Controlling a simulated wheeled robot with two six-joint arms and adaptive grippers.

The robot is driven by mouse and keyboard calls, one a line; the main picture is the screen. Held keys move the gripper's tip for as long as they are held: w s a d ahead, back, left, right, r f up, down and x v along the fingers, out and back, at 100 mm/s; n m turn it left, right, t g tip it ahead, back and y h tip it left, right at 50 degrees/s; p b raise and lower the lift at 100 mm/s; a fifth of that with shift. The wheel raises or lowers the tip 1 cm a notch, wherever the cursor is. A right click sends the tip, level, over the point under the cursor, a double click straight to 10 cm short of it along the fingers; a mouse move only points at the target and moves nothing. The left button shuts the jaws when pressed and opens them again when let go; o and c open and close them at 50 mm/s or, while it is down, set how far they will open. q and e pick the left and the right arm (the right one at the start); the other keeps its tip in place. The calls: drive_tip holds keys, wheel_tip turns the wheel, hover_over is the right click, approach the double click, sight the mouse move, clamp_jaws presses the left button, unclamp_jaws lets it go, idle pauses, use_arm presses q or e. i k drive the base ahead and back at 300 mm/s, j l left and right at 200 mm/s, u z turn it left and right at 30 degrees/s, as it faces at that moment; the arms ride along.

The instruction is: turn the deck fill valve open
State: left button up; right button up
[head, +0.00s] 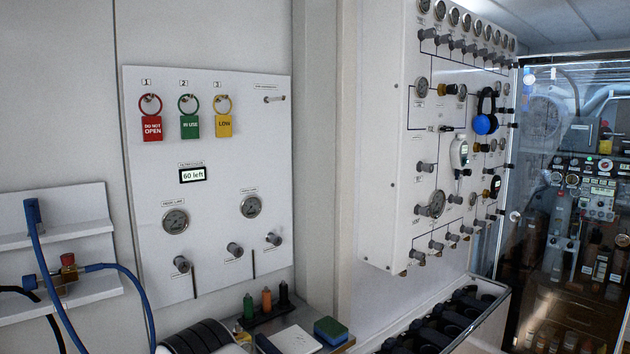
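The white wall panel (140,225) carries two round gauges, a left one (175,221) and a right one (251,206). Below them are three grey valve knobs: a left knob (182,264), a middle knob (235,249) and a right knob (273,239). Their labels are too small to read, so I cannot tell which is the deck fill valve or whether any is open. A larger white panel (378,150) on the right also carries many gauges and knobs with unreadable labels. Neither of my grippers is in view.
A shelf with blue hoses (50,245) is at left. Below are a bench with bottles (267,301), a green-blue sponge (330,331) and black cylinders (435,325). A glass cabinet (570,200) stands right.

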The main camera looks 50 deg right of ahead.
sight(427, 167)
drive_tip(key=z, duration=2.25)
